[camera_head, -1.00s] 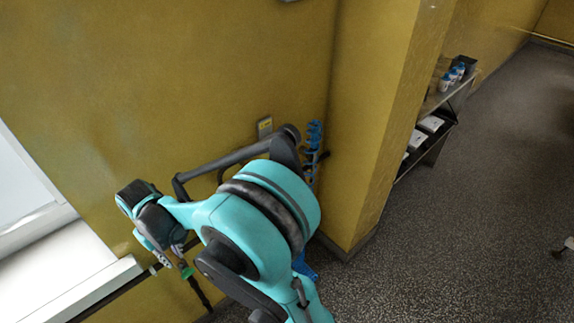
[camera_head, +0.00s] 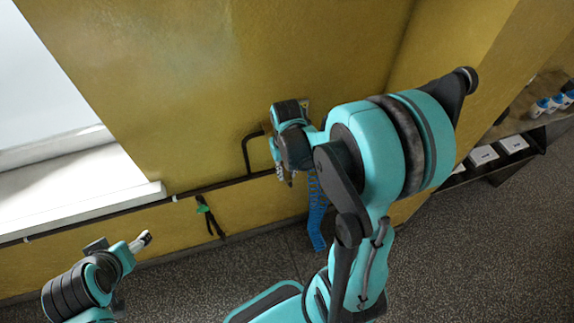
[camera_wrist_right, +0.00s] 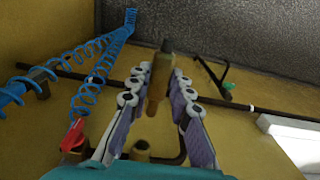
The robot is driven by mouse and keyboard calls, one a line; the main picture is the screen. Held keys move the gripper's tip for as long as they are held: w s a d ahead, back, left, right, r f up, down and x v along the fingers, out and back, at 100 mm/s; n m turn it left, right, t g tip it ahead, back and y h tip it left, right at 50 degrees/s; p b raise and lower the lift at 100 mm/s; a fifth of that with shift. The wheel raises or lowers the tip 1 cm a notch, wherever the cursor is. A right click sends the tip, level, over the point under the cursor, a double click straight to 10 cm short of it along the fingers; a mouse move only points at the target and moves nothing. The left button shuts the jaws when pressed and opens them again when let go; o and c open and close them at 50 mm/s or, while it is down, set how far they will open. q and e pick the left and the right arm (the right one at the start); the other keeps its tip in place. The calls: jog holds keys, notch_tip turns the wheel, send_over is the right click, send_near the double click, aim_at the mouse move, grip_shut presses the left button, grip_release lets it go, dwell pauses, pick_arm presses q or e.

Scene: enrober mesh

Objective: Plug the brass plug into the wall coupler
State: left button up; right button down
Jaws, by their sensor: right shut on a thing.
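My right gripper (camera_head: 284,176) is close to the yellow wall, beside a dark bent pipe (camera_head: 248,150). In the right wrist view its fingers (camera_wrist_right: 160,84) are shut on the brass plug (camera_wrist_right: 158,85), a tan-brown cylinder with a dark tip. A short round brass stub (camera_wrist_right: 140,150) shows below the plug, apart from it; it may be the wall coupler, but I cannot tell for sure. In the head view the plug and coupler are not clearly visible behind the gripper. My left gripper (camera_head: 142,241) is at lower left, away from the wall; its jaw state is unclear.
A blue coiled hose (camera_head: 318,215) hangs by the wall; it also shows in the wrist view (camera_wrist_right: 90,95), near a red piece (camera_wrist_right: 72,135). A dark rail (camera_head: 150,205) runs along the wall, with a green-marked item (camera_head: 203,207). A shelf (camera_head: 500,155) stands right.

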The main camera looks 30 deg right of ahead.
jog(key=shift+d+f, duration=0.1)
jog(key=shift+d, duration=0.05)
jog(key=shift+w, duration=0.1)
jog(key=shift+w+d+b, duration=0.2)
jog(key=shift+w, duration=0.7)
jog(key=shift+w+d+b, duration=0.2)
jog(key=shift+w, duration=0.75)
jog(key=shift+w+d+b, duration=0.2)
jog(key=shift+w, duration=0.7)
jog(key=shift+b, duration=0.3)
jog(key=shift+w+d, duration=0.2)
jog(key=shift+w, duration=0.55)
jog(key=shift+w+d, duration=0.15)
jog(key=shift+w, duration=0.55)
jog(key=shift+w+d, duration=0.2)
jog(key=shift+w, duration=0.55)
jog(key=shift+s, duration=0.1)
